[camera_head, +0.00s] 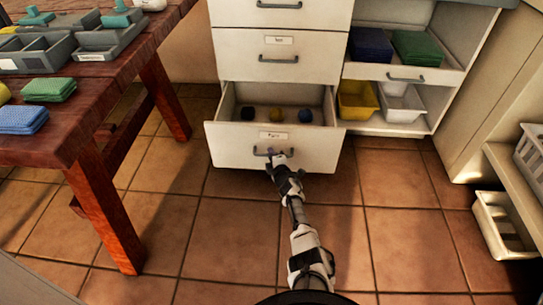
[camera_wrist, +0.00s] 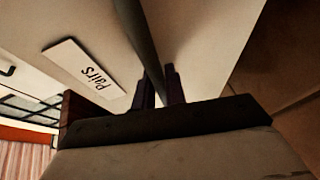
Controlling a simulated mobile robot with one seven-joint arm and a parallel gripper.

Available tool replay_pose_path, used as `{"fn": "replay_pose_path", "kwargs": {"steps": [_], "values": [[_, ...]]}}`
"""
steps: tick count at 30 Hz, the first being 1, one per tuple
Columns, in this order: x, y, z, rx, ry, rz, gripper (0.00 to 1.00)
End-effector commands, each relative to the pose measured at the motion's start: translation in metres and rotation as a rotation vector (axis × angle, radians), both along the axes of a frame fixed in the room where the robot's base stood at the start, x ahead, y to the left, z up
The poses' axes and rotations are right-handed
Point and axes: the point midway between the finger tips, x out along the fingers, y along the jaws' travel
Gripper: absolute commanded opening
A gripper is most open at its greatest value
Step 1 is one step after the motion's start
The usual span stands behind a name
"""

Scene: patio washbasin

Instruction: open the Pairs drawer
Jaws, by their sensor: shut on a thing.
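The Pairs drawer (camera_head: 240,145) is the bottom drawer of the white cabinet, and it is pulled out. My gripper (camera_head: 275,157) is at the drawer's front, shut on the bar handle (camera_wrist: 138,35). In the wrist view the two fingers (camera_wrist: 161,88) stand on either side of the bar. The fingertips are partly hidden by the bar.
Two drawers above, one labelled (camera_head: 279,40), are shut. Right of them, shelves hold blue cloths (camera_head: 370,45), green cloths (camera_head: 416,47) and a yellow bin (camera_head: 357,100). A wooden table (camera_head: 95,95) stands at the left. A white basket (camera_head: 500,225) is at the right. The tiled floor before the drawer is clear.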

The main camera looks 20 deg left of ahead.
Motion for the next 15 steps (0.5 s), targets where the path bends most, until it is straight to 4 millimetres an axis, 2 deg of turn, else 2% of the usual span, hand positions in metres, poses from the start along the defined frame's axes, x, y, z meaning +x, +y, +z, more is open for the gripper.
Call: {"fn": "replay_pose_path", "kwargs": {"steps": [8, 9, 14, 15], "values": [[-0.0008, 0.0018, 0.0004, 0.001, -0.001, 0.004, 0.00], [-0.0008, 0.0017, 0.0003, 0.001, -0.001, 0.004, 0.14], [-0.0006, 0.0013, 0.0002, 0.000, -0.001, 0.003, 0.34], [-0.0005, 0.0011, 0.0002, 0.000, -0.001, 0.002, 0.34]]}}
